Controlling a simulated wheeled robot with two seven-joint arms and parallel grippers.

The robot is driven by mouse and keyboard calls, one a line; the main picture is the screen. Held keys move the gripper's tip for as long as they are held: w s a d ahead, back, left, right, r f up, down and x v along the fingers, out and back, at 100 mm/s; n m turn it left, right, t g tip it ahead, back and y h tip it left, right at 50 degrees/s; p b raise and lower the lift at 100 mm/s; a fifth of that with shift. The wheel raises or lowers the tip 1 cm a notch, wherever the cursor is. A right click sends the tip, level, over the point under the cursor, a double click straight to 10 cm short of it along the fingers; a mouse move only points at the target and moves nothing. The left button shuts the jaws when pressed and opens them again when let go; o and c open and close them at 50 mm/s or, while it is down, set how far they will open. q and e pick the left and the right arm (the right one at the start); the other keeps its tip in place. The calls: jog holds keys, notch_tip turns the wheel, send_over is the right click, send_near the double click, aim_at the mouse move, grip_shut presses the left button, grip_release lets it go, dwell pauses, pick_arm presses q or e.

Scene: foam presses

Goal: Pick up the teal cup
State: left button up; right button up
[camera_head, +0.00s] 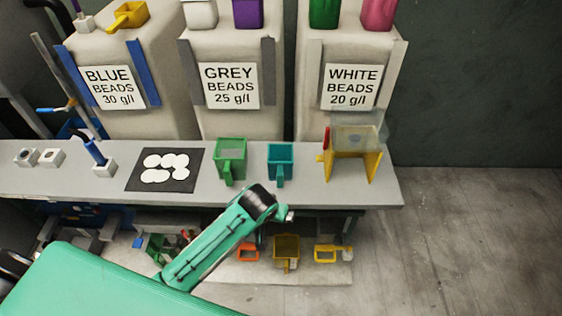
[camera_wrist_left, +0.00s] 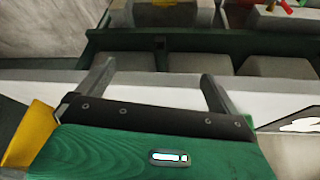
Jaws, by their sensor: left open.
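The teal cup (camera_head: 280,158) stands upright on the grey bench, with its handle toward the front edge. It stands between a green cup (camera_head: 230,158) on its left and a yellow stand (camera_head: 352,166) on its right. My left gripper (camera_head: 285,214) is near the bench's front edge, just in front of the teal cup and apart from it. In the left wrist view the two fingers of my left gripper (camera_wrist_left: 158,72) are spread with nothing between them. I cannot make out the teal cup in that view. My right gripper is not in view.
The grey bench (camera_head: 385,190) also holds a black mat (camera_head: 137,183) with white discs and small white blocks at the left. Labelled bead containers (camera_head: 232,120) stand behind. A lower shelf (camera_head: 225,270) holds orange and yellow items. Open floor (camera_head: 470,240) lies to the right.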

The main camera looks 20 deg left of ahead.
pick_arm(q)
jog(key=w+r+n+t, duration=0.1)
jog(key=w+r, duration=0.4)
jog(key=r, duration=0.4)
jog(key=n+y+p, duration=0.1)
jog(key=n+y, duration=0.1)
send_near(279, 164)
jog(key=shift+t, duration=0.3)
jog(key=x, duration=0.2)
jog(key=p+x, duration=0.1)
jog(key=x, duration=0.5)
jog(key=shift+s+f+p, duration=0.25)
jog(key=shift+s+p, duration=0.05)
jog(key=shift+w+f+p, duration=0.45)
jog(key=shift+f+p, duration=0.05)
jog(key=shift+f, duration=0.05)
jog(key=p+x, duration=0.1)
jog(key=x, duration=0.2)
jog(key=shift+w+f, duration=0.25)
jog(key=shift+f, duration=0.2)
jog(key=shift+c, duration=0.7)
jog(key=c, duration=0.9)
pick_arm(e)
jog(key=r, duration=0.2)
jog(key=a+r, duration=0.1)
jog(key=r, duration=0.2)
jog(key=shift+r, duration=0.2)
